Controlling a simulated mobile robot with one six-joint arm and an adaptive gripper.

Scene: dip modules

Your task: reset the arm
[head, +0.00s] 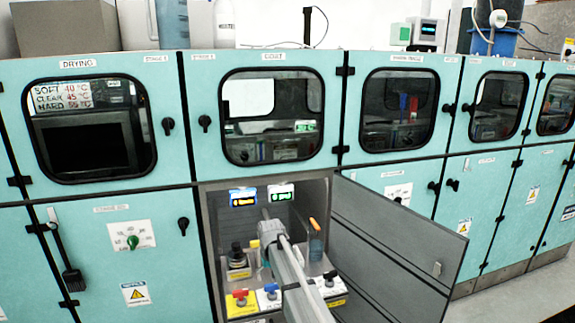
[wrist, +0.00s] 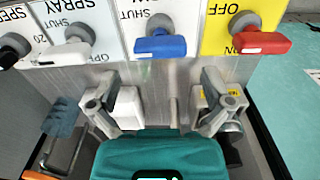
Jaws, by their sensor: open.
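My arm (head: 290,270) reaches into the open lower compartment, between the valve panel and the two lit displays. Its fingers are too hard to make out in the head view. In the wrist view my gripper (wrist: 160,85) is open, with its two fingers wide apart and nothing between them. The fingers are below the valve panel, which shows upside down. On it are a red handle (wrist: 256,42) on yellow, a blue handle (wrist: 160,46) on white, a white handle (wrist: 66,54) marked SPRAY and a black knob (wrist: 10,52). No finger appears closed on any handle.
The grey compartment door (head: 400,250) stands open to the right of my arm. Blue (head: 243,197) and green (head: 280,192) displays are at the compartment's back. Floor is clear at lower right.

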